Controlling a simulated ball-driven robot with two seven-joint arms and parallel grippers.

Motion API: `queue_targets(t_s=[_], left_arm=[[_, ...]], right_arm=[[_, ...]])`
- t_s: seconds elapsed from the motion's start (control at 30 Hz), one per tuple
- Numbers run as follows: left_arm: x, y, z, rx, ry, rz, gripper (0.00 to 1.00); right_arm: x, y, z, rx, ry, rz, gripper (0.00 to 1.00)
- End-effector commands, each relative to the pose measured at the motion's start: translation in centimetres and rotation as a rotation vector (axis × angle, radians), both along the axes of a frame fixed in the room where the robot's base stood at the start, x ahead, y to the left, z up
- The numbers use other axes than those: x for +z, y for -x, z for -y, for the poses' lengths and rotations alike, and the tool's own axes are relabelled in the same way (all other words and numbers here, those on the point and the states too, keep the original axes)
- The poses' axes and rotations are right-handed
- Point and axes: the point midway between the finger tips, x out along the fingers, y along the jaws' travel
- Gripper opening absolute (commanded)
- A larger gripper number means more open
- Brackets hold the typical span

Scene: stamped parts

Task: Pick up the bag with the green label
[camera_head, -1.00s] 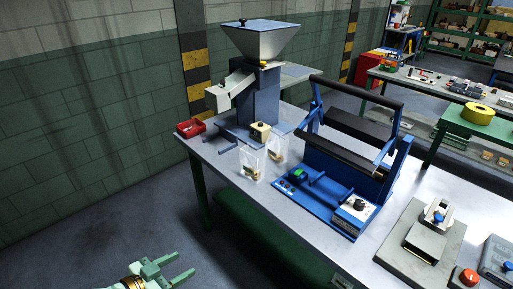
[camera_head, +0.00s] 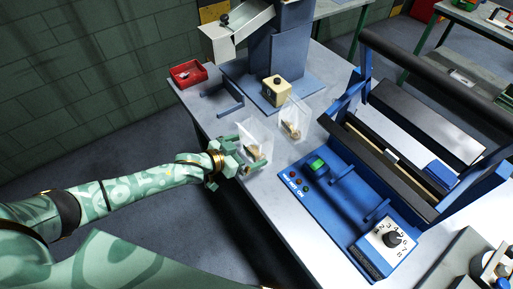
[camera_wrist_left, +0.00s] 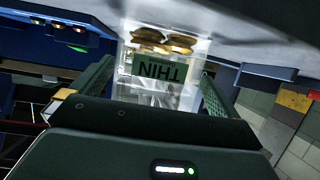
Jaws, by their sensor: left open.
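A clear bag (camera_head: 258,136) with small brass-coloured parts in its bottom stands near the table's left edge. My left gripper (camera_head: 246,156) is open at this bag. In the left wrist view its two fingers (camera_wrist_left: 157,82) show on either side of the bag, with space left between them and its sides. A second clear bag (camera_head: 294,116) stands just behind to the right; its label cannot be made out. My right gripper is not in view.
A blue sealing machine (camera_head: 340,215) with a dial stands close on the right. A hopper machine (camera_head: 275,55) with a cream box (camera_head: 276,88) is behind the bags. A red tray (camera_head: 187,74) sits at the table's back left corner. Open floor lies left of the table (camera_head: 215,118).

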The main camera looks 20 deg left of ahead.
Motion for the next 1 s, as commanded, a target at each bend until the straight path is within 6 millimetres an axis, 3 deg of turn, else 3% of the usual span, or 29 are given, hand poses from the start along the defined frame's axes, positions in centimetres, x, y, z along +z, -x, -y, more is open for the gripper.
queue_targets(t_s=[0.2, 0.5, 0.63, 1.0], left_arm=[[-1.4, -2.7, 2.0, 0.0, 0.002, 0.001, 1.0], [-1.4, -3.1, 2.3, 0.0, 0.001, 0.002, 1.0], [-1.4, -3.1, 2.3, 0.0, 0.001, 0.002, 0.64], [-1.0, -3.1, 2.3, 0.0, 0.001, 0.003, 0.63]], right_arm=[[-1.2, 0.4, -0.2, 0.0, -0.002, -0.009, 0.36], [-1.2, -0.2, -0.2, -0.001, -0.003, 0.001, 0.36], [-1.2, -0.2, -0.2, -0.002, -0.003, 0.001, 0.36], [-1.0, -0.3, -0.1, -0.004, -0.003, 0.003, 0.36]])
